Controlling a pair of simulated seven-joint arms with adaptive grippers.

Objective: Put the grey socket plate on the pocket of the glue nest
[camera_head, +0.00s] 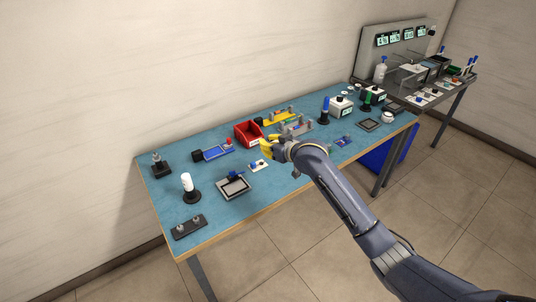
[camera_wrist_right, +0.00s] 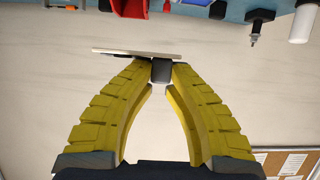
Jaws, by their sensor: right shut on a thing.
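My right gripper (camera_head: 268,147) has yellow fingers and is over the middle of the blue table, near the red bin. In the wrist view the fingertips (camera_wrist_right: 162,72) are closed on a small dark block under a thin pale grey plate (camera_wrist_right: 125,51), seen nearly edge-on. I take this as the socket plate; its face is hidden. My left gripper is not in view.
A red bin (camera_head: 248,132) stands behind the gripper. A white bottle on a black base (camera_head: 188,186) and a dark plate with pegs (camera_head: 188,227) are at left. Bare blue table lies around the tray.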

